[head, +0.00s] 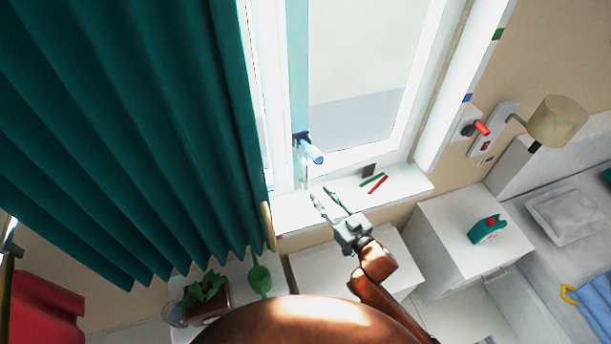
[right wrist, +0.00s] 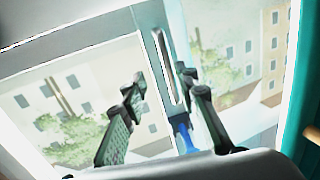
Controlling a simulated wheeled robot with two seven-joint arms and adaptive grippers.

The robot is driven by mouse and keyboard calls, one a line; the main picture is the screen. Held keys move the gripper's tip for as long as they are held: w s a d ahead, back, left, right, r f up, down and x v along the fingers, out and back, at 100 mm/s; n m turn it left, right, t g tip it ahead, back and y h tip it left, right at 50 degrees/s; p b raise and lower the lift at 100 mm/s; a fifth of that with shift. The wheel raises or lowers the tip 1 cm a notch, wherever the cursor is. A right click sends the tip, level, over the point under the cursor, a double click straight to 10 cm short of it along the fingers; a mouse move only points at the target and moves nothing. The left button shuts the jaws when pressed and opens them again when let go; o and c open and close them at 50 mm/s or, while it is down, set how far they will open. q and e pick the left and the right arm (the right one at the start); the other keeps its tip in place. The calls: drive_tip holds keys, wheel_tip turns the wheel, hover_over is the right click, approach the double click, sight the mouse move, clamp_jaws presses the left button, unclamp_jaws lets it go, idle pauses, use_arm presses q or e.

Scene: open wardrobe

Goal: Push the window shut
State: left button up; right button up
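The window (head: 365,60) has a white frame and a pale glass pane, and stands behind the sill in the head view. A handle with a blue-white grip (head: 312,152) sticks out from the lower left of its frame. In the right wrist view the blue grip (right wrist: 184,138) and a white upright bar lie between my fingers. My right gripper (head: 329,200) is open and empty, just below the handle in the head view; its spread fingers (right wrist: 160,85) face the window. I cannot tell whether they touch it, or how far the window is ajar.
A green curtain (head: 120,120) hangs left of the window. Red and green sticks (head: 377,184) lie on the white sill (head: 410,183). A potted plant (head: 206,294) stands below the curtain. A white nightstand (head: 450,225), a lamp (head: 556,121) and a bed are at the right.

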sight(307, 180)
drive_tip(key=shift+y, duration=0.4)
drive_tip(key=w+a, duration=0.1)
drive_tip(key=w+a+r, duration=0.1)
drive_tip(key=w+a, duration=0.1)
drive_tip(key=w+a+p, duration=0.1)
drive_tip(key=shift+w+a+r, duration=0.2)
drive_tip(key=shift+w+r, duration=0.1)
drive_tip(key=shift+w, duration=0.05)
drive_tip(key=shift+x, duration=0.75)
use_arm(q)
drive_tip(key=shift+s+r, duration=0.35)
drive_tip(key=shift+r, duration=0.25)
use_arm(e)
drive_tip(key=shift+c, duration=0.2)
drive_tip(key=shift+f, duration=0.1)
drive_tip(key=c, duration=0.7)
use_arm(q)
drive_tip(key=shift+s, duration=0.1)
use_arm(e)
drive_tip(key=shift+w, duration=0.1)
